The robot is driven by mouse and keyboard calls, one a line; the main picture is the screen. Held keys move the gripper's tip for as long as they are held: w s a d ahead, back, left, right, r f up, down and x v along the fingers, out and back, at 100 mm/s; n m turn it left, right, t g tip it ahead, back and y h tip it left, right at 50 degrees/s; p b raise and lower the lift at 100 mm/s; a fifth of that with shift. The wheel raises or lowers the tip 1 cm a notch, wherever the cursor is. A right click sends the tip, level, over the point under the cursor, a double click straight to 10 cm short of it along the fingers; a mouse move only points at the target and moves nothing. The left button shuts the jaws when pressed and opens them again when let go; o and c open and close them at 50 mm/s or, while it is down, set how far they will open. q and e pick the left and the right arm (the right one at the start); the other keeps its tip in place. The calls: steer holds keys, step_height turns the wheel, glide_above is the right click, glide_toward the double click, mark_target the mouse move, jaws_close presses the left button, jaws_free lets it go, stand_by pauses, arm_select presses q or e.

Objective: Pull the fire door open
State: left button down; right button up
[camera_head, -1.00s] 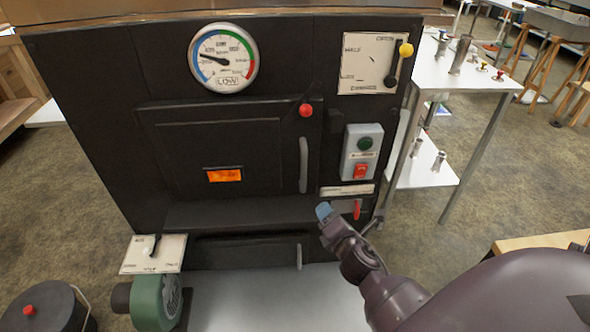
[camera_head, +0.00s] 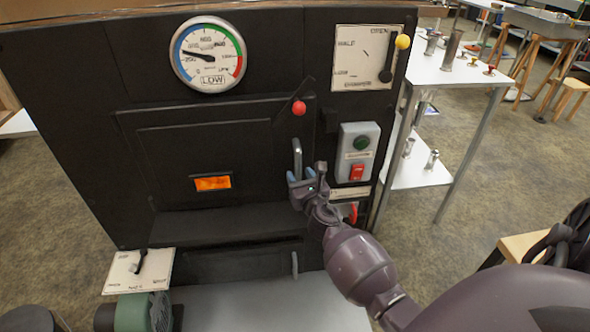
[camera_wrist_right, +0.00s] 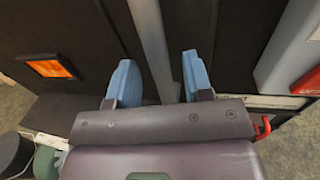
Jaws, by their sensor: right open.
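The fire door (camera_head: 220,165) is a black panel with a glowing orange window (camera_head: 212,183), which also shows in the right wrist view (camera_wrist_right: 50,68). It looks shut. Its grey upright handle (camera_head: 297,155) is near the door's right edge. My right gripper (camera_head: 300,175) is open at the lower part of the handle. In the right wrist view the handle (camera_wrist_right: 150,40) runs between the two blue fingertips, with gaps on both sides. A red ball knob (camera_head: 299,109) sits above the handle. My left gripper is not in view.
A grey switch box (camera_head: 357,152) with green and red buttons is close right of the handle. A round gauge (camera_head: 208,54) and a yellow-knobbed lever plate (camera_head: 363,58) are above. A lower door handle (camera_head: 295,264) is below. A white table (camera_head: 450,72) stands at right.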

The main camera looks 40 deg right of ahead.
steer(key=shift+x, duration=1.95)
jaws_close()
